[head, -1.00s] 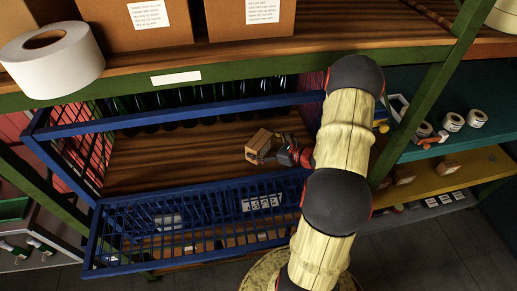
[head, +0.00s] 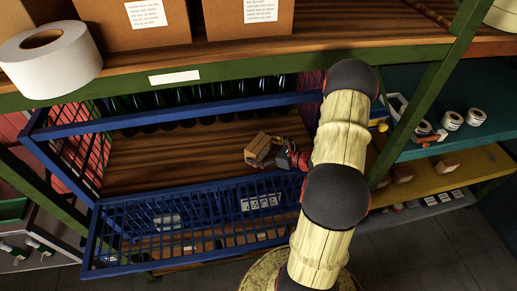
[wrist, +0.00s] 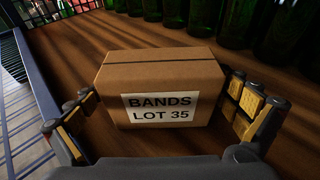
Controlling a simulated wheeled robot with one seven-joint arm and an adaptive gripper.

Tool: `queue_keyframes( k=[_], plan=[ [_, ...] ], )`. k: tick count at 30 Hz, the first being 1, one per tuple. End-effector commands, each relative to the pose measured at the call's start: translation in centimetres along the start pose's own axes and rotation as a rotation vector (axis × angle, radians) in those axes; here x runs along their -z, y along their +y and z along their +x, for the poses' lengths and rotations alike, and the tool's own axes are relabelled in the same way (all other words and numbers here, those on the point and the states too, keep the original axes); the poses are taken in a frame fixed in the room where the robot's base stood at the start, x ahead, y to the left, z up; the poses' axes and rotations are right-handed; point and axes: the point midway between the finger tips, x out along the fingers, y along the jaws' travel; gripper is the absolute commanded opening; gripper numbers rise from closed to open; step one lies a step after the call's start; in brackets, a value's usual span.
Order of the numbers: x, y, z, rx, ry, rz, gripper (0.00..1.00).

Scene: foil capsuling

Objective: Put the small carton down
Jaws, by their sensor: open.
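The small carton (wrist: 158,82) is brown with a dark tape line and a white label reading "BANDS LOT 35". In the wrist view it sits upright on the brown wooden surface (wrist: 60,45), between my open fingers. My gripper (wrist: 165,108) has a finger on each side of the carton. A gap shows at the left finger; the right finger is close to the carton, and I cannot tell whether it touches. In the head view the carton (head: 259,149) is just left of my gripper (head: 278,154), inside the blue crate-like frame (head: 90,235).
Green bottles (wrist: 238,22) stand in a row behind the carton. A blue mesh wall (head: 200,215) runs along the front. A green shelf beam (head: 240,70) with large boxes and a white tape roll (head: 48,58) is above. Bare wood (head: 150,165) lies left of the carton.

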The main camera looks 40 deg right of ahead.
Motion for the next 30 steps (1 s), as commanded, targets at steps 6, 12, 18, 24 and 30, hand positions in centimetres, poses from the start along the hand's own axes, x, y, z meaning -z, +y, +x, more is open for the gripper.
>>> queue_keyframes(
  k=[6,12,18,24,30],
  plan=[
    [-0.2,-0.1,-1.0,0.003,0.000,0.000,1.00],
    [-0.2,-0.2,-4.8,0.006,-0.001,0.001,1.00],
    [-0.2,-0.2,-8.8,0.005,0.000,0.000,1.00],
    [-0.2,-0.1,-11.3,0.002,-0.001,0.000,1.00],
    [-0.2,0.0,-12.1,0.000,0.000,-0.001,1.00]
  ],
)
